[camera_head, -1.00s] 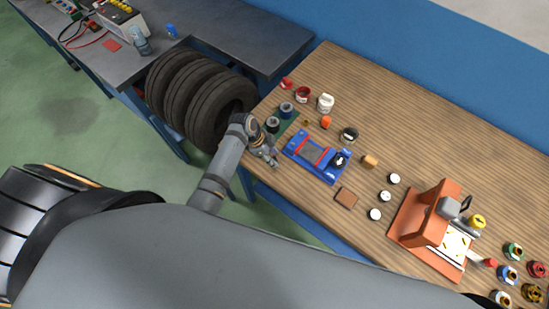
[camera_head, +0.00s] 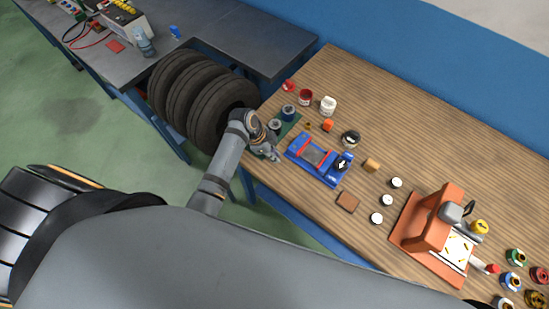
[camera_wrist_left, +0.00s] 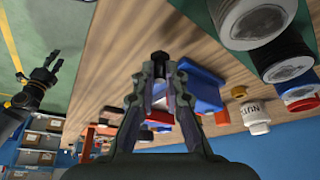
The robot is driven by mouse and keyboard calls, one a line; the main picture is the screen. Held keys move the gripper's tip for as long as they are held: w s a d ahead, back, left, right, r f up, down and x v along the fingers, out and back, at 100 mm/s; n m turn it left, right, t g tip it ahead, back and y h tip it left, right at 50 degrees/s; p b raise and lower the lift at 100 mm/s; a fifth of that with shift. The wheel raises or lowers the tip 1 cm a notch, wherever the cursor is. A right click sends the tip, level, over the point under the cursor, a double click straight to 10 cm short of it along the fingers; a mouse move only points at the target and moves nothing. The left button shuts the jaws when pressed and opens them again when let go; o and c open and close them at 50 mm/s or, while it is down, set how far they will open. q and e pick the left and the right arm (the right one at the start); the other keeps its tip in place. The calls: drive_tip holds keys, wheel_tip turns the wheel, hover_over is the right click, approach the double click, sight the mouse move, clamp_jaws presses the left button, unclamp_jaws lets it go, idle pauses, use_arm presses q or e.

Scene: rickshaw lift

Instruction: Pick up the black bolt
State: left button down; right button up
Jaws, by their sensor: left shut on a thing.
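My left gripper (camera_head: 274,156) is over the near left edge of the wooden table, beside the blue and red fixture. In the left wrist view its fingers (camera_wrist_left: 160,84) are closed around a small black bolt (camera_wrist_left: 160,58), whose dark head shows at the fingertips. The bolt's lower part is hidden between the fingers. The bolt is too small to make out in the head view. A dark gripper, my right one (camera_wrist_left: 46,74), shows far off at the left of the left wrist view, with its fingers apart and nothing seen between them.
The blue and red fixture (camera_head: 318,158) lies just right of the left gripper. Dark spools (camera_head: 275,125) on a green mat, a white bottle (camera_head: 328,106) and small jars stand behind. An orange press (camera_head: 436,229) is at the right. Tires (camera_head: 207,100) stand left of the table.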

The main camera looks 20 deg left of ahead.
use_arm(q)
drive_tip(key=s+a+r+b, duration=0.2)
drive_tip(key=s+a+r, duration=0.4)
drive_tip(key=s+r, duration=0.4)
drive_tip(key=shift+s+r, duration=0.2)
drive_tip(key=shift+s, duration=1.15)
